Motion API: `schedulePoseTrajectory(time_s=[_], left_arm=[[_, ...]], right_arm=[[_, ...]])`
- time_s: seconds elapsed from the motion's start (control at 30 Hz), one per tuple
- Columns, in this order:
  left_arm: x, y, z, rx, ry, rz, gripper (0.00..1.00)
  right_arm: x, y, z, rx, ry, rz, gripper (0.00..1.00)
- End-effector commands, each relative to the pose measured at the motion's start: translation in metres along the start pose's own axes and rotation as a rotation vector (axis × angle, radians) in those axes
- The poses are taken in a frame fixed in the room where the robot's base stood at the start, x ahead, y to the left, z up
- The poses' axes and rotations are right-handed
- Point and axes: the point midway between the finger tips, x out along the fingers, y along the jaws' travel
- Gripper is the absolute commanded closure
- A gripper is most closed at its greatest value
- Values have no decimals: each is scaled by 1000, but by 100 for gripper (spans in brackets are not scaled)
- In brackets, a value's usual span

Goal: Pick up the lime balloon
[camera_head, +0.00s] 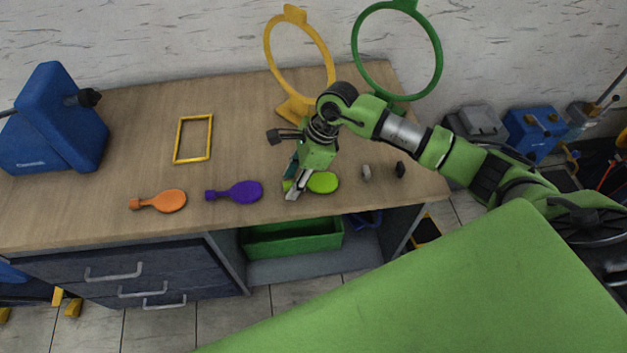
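The lime balloon (323,182) lies flat on the wooden table near its front edge, with its round part to the right. My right gripper (291,192) is over the balloon's neck end at the left and hides part of it. Its fingers point down and toward the front edge. The view does not show clearly whether the fingers are apart or closed on the neck. My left gripper is not in view.
A purple balloon (240,192) and an orange balloon (165,201) lie to the left. A yellow frame (177,143), a blue pump (52,125), a yellow ring stand (329,64) and a green ring stand (438,62) are on the table (130,120). Two small blocks (366,172) lie to the right.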

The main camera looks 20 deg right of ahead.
Motion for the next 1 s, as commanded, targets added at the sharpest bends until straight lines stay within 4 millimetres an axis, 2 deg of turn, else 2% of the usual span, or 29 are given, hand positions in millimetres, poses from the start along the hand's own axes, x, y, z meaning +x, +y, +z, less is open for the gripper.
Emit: schedulePoseTrajectory(time_s=[0.07,0.1,0.2,0.67,0.77,0.9,1.0], left_arm=[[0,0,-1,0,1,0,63],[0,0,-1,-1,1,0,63],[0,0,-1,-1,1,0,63],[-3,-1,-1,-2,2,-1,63],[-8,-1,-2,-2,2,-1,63],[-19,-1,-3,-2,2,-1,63],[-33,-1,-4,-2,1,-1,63]], right_arm=[[0,0,0,0,0,0,62],[0,0,0,0,0,0,72],[0,0,0,0,0,0,90],[-6,0,2,-1,-1,0,90],[-14,0,6,-2,-1,-1,90],[-37,-1,15,-2,-1,-3,90],[-63,2,4,1,3,-3,90]])
